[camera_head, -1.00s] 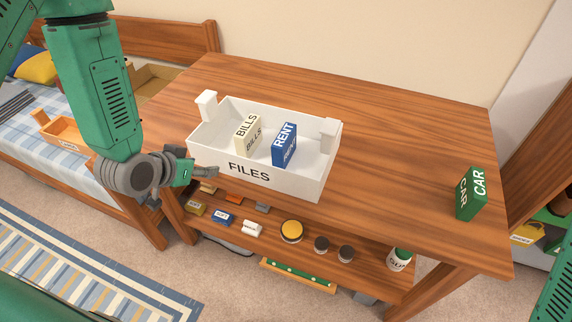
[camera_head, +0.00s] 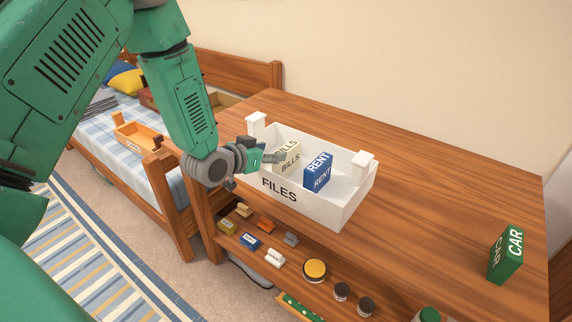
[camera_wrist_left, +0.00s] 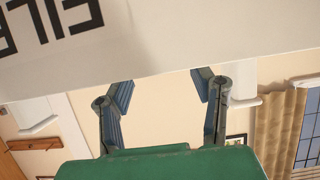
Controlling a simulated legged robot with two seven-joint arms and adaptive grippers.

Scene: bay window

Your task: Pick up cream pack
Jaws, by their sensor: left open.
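The cream pack (camera_head: 288,158), lettered BILLS, stands upright in the white FILES box (camera_head: 325,206) on the wooden desk. A blue RENT pack (camera_head: 317,172) stands to its right in the same box. My left gripper (camera_head: 277,157) is at the box's left front, its fingers overlapping the cream pack's left edge in the head view; I cannot tell whether they touch it. In the left wrist view the gripper (camera_wrist_left: 163,78) has its fingers apart with nothing seen between them. The box's lettered wall (camera_wrist_left: 170,35) fills the top there; the packs are hidden. My right gripper is out of view.
A green CAR pack (camera_head: 506,254) stands at the desk's right. A lower shelf (camera_head: 262,278) holds several small packs and jars. A bed (camera_head: 133,160) with an orange tray (camera_head: 137,142) is at the left.

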